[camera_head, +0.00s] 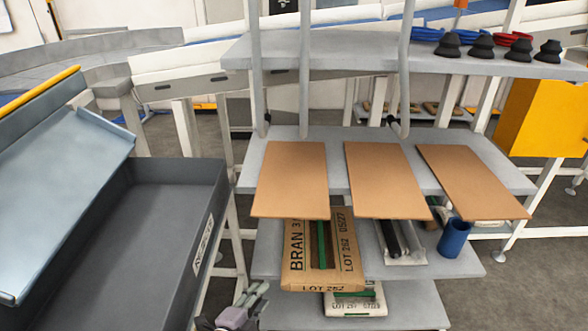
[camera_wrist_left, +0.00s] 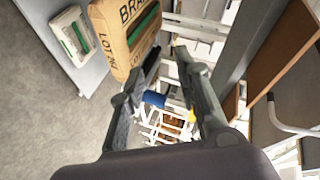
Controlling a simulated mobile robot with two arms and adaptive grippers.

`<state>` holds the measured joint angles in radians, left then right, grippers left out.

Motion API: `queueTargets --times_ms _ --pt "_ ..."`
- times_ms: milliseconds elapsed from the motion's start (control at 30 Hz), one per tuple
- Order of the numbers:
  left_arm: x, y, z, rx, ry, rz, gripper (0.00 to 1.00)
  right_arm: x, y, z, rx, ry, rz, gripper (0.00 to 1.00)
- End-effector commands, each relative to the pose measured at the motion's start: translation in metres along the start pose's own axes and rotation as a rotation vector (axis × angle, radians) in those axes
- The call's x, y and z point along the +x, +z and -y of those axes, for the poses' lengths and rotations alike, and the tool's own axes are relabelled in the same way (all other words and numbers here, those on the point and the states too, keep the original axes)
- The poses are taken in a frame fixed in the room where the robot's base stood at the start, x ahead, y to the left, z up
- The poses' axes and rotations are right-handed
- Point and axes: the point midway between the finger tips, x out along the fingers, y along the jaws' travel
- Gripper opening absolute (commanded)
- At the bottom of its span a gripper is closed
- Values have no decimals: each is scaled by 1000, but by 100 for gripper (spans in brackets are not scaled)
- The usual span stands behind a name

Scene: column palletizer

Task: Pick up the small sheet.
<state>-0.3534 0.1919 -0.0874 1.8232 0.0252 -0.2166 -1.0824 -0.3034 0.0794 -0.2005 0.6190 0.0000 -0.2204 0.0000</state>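Three flat brown sheets lie side by side on the middle shelf in the head view: a left sheet (camera_head: 292,180), a middle sheet (camera_head: 386,181) and a right sheet (camera_head: 472,183). They look close in size, and I cannot tell which one is the small sheet. Their front ends stick out past the shelf edge. My left gripper (camera_head: 254,296) is low at the bottom of the head view, below and in front of the left sheet. In the left wrist view its fingers (camera_wrist_left: 168,62) are apart with nothing held between them. My right gripper is out of view.
A brown paper sack (camera_head: 297,262) and a blue cup (camera_head: 455,238) are on the shelf below the sheets. Black cone-shaped parts (camera_head: 481,47) stand on the top shelf (camera_head: 340,50). A dark grey bin (camera_head: 150,240) fills the left side.

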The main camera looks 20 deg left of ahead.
Motion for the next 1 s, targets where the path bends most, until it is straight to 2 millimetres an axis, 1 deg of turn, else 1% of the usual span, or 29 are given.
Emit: queueTargets --times_ms 33,100,200,233,300,367,467,700,800,900,1000 --pt "-8 -17 43 85 -80 -35 30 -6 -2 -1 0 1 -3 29" --pt "-19 -35 87 192 -173 -65 30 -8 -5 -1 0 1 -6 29" --pt "-32 -53 129 296 -268 -86 30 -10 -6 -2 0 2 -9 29" --pt "-35 -56 136 318 -286 -89 30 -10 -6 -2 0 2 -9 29" --pt "-38 -62 149 349 -314 -93 30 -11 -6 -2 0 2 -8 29" --pt "-34 -65 156 361 -327 -94 30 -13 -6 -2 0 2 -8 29" --pt "-19 -68 162 363 -330 -95 30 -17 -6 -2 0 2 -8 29" --pt "32 -76 178 359 -328 -95 30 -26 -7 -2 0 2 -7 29" --pt "50 -79 182 359 -327 -95 30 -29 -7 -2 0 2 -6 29" --pt "64 -81 186 360 -327 -95 30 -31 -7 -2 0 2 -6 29" --pt "72 -82 187 360 -326 -95 30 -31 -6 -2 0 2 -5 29"
